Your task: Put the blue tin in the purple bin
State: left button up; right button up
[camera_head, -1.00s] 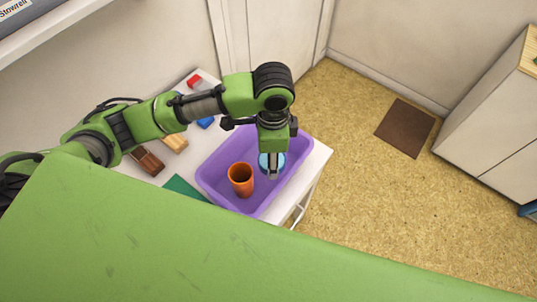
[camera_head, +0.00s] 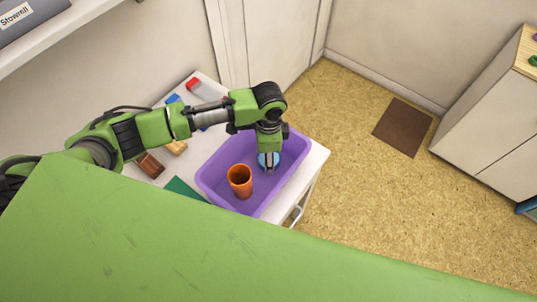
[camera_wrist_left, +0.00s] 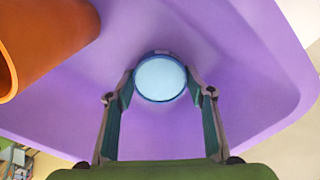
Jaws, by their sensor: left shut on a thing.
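The blue tin (camera_head: 262,160) is round with a pale blue top. It is between the fingers of my left gripper (camera_head: 268,170), inside the outline of the purple bin (camera_head: 220,165). In the left wrist view the tin (camera_wrist_left: 160,77) sits between the two fingertips of my left gripper (camera_wrist_left: 160,85), which is shut on it. The bin (camera_wrist_left: 230,40) fills most of that view behind the tin. I cannot tell whether the tin touches the bin's floor. My right gripper is not in view.
The bin stands on a white table (camera_head: 310,165). A red-and-white item (camera_head: 197,88), a brown block (camera_head: 150,165) and a green sheet (camera_head: 185,188) lie to the left. Floor is open at right.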

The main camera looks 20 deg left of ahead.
pick_arm(q)
jog(key=o, duration=1.4)
jog(key=shift+f, duration=0.15)
jog(key=shift+o, duration=0.2)
notch_tip(320, 180, up, 12)
jog(key=b, duration=0.1)
jog(key=shift+r, duration=0.2)
